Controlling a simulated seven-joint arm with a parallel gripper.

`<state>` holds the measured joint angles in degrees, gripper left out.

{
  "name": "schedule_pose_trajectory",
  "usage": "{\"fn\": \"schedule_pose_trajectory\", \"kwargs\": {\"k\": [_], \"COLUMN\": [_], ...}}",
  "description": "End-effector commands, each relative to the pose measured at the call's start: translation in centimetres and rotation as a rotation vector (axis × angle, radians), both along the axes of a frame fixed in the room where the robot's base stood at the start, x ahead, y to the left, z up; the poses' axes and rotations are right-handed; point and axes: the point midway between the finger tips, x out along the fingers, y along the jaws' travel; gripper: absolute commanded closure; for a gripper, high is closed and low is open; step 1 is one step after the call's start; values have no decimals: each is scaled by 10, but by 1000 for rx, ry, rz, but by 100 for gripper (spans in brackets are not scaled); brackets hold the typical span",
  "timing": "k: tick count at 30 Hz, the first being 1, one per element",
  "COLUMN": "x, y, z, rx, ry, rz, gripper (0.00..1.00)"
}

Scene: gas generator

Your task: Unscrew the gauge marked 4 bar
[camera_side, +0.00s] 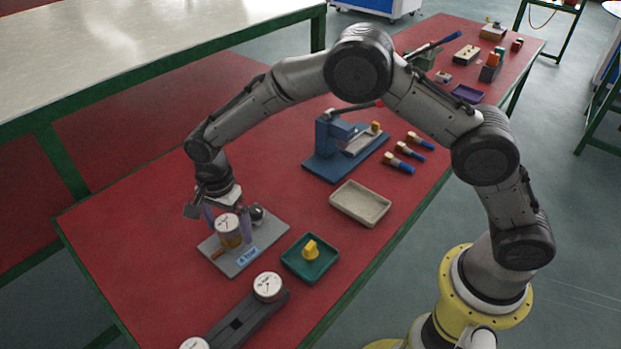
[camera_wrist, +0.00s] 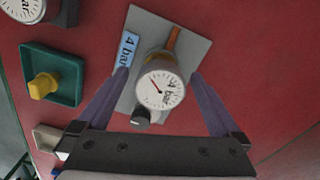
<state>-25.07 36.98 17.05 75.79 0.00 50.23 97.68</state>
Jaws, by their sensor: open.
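The gauge marked 4 bar (camera_wrist: 160,90) has a white round face and a brass body. It stands upright on a grey base plate (camera_wrist: 190,30) with a blue 4 bar label (camera_wrist: 129,48) and a black knob (camera_wrist: 140,117). In the side view the gauge (camera_side: 228,225) is on the plate (camera_side: 270,240) at the front left of the red table. My gripper (camera_wrist: 163,82) is open, its two purple fingers on either side of the gauge. The fingers look apart from the gauge. In the side view my gripper (camera_side: 226,226) is low over the plate.
A green tray (camera_side: 325,272) with a yellow piece (camera_side: 310,250) is right of the plate. A dark rack (camera_side: 245,320) with other gauges (camera_side: 268,287) is in front. A beige tray (camera_side: 360,204) and blue press (camera_side: 325,150) stand behind. Red table left of the plate is clear.

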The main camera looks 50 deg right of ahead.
Motion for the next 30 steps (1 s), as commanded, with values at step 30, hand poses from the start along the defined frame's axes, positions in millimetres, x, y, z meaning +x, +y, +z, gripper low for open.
{"fn": "schedule_pose_trajectory", "kwargs": {"k": [30], "x": [1], "y": [-1], "z": [69], "rx": [0], "ry": [-1], "rz": [-2], "gripper": [0]}}
